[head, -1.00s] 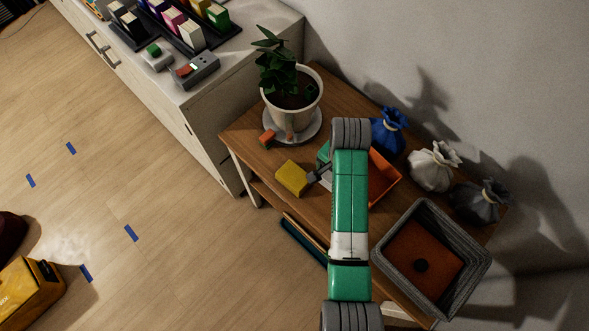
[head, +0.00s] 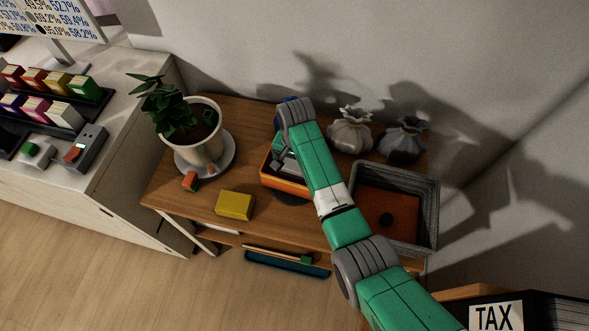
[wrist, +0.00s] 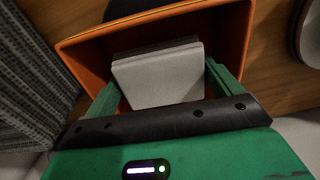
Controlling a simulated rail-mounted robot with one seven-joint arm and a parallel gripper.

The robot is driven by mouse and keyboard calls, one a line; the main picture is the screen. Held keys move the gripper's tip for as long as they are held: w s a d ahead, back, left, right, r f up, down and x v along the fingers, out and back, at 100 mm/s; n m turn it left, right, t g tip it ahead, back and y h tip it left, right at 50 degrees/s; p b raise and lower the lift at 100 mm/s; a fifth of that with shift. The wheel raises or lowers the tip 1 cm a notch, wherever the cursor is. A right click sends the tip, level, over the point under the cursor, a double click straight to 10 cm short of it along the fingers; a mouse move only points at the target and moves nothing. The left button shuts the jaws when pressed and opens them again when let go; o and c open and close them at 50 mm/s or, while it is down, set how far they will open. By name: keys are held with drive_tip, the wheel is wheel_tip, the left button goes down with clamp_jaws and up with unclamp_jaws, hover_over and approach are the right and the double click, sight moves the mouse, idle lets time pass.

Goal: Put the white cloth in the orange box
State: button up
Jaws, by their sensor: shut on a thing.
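The white cloth (wrist: 158,77) looks like a folded, flat-faced block between my green fingers in the wrist view. My gripper (wrist: 160,88) is shut on it. The orange box (wrist: 243,30) opens around and behind the cloth in that view, its rim on the far side and right. In the head view the orange box (head: 285,190) stands on the wooden table, and my gripper hangs over it. My arm hides the box's right part, and the cloth is hard to make out there. I cannot tell whether the cloth touches the box floor.
A grey basket (head: 432,215) stands right of the orange box. A yellow block (head: 235,205), a small orange block (head: 190,181) and a potted plant (head: 204,140) are to the left. A white sack (head: 349,132) and a grey sack (head: 403,139) stand behind.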

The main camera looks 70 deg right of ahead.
sight(296, 169)
drive_tip(key=shift+f+b, duration=0.55)
drive_tip(key=shift+f, duration=1.3)
drive_tip(key=shift+f, duration=0.1)
drive_tip(key=o, duration=0.7)
wheel_tip(296, 169, up, 12)
drive_tip(key=p, duration=0.3)
